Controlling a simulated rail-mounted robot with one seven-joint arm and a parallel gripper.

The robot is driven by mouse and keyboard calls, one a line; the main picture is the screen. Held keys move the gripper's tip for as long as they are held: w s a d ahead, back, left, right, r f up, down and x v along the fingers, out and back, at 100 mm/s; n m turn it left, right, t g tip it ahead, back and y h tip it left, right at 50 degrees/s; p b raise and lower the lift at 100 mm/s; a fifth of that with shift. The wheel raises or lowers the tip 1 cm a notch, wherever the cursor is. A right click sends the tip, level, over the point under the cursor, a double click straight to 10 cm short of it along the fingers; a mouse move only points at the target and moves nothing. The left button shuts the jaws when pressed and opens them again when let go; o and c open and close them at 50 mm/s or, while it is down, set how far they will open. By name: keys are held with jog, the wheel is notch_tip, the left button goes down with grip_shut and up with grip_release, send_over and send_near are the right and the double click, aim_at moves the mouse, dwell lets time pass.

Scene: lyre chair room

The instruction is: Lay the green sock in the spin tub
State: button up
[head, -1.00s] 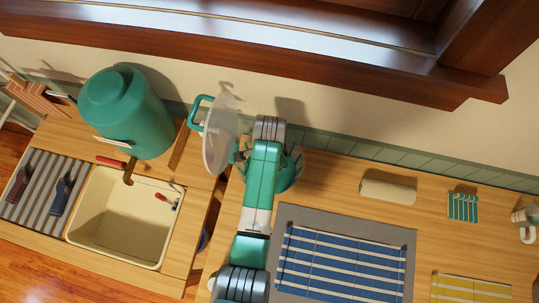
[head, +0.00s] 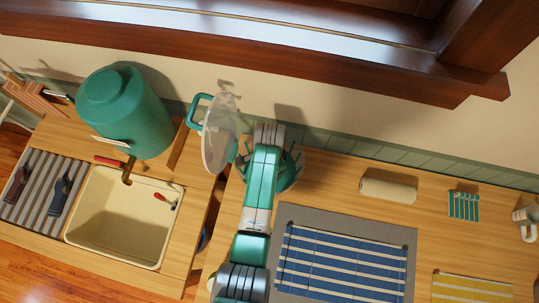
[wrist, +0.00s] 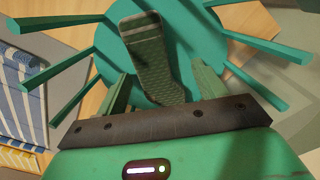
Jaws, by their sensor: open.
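The green sock (wrist: 150,50) shows in the wrist view, with pale stripes at its cuff. It appears to lie on the round teal floor of the slatted spin tub (wrist: 112,42); exact contact is unclear. My gripper (wrist: 160,72) is open, with one finger on each side of the sock's lower part and visible gaps to it. In the head view the tub (head: 291,172) stands on the wooden counter, partly hidden behind my arm. The sock is hidden there.
A translucent lid (head: 219,138) stands upright just left of the tub. A sink (head: 119,222) and a large teal canister (head: 124,112) are further left. A blue-striped cloth (head: 345,262), a beige roll (head: 388,191) and a small green-striped cloth (head: 464,205) lie right.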

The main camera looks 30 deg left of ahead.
notch_tip(320, 180, up, 12)
jog(key=p, duration=0.1)
jog(key=shift+r, duration=0.15)
dwell(0.5)
